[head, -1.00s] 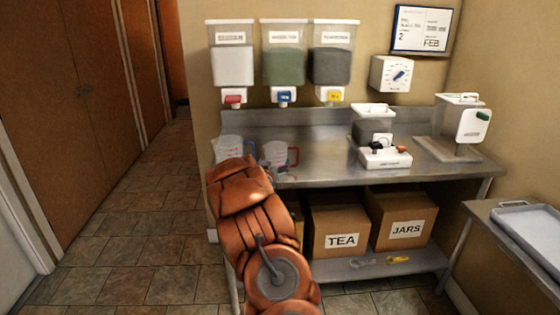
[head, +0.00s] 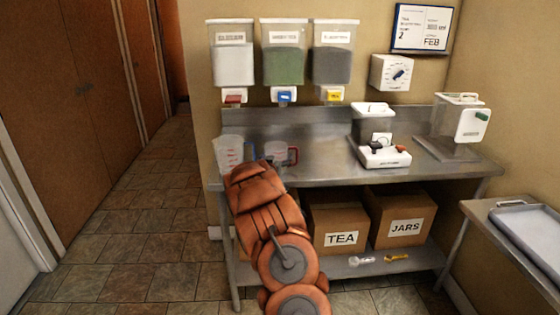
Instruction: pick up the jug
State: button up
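Two clear measuring jugs stand side by side at the left end of the steel bench. The left jug (head: 229,153) has red markings and a blue handle on its right side. The right jug (head: 275,151) has a red handle, and its lower part is hidden by my arm. My orange arm reaches up from the bottom of the head view to the bench's front left edge, in front of the jugs. My gripper is hidden behind the arm, so its fingers and any contact with a jug do not show.
Three wall dispensers (head: 283,65) with red, blue and yellow taps hang above the steel bench (head: 330,172). Lidded containers (head: 462,125) and a white device (head: 384,157) stand to the right. Boxes (head: 340,220) sit on the lower shelf. The bench middle is clear.

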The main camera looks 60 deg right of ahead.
aim_at(279, 144)
jog(key=c, duration=0.9)
jog(key=shift+o, duration=0.2)
jog(key=shift+r, duration=0.1)
jog(key=shift+r+b, duration=0.6)
jog(key=shift+r, duration=0.95)
jog(key=s+r+b+v, duration=0.1)
jog(key=v, duration=0.7)
jog(key=s+b+v, duration=0.1)
jog(key=b+v, duration=0.1)
jog(key=v, duration=0.6)
jog(key=shift+s+d+r, duration=0.15)
jog(key=shift+d+r, duration=0.25)
jog(key=shift+d, duration=0.05)
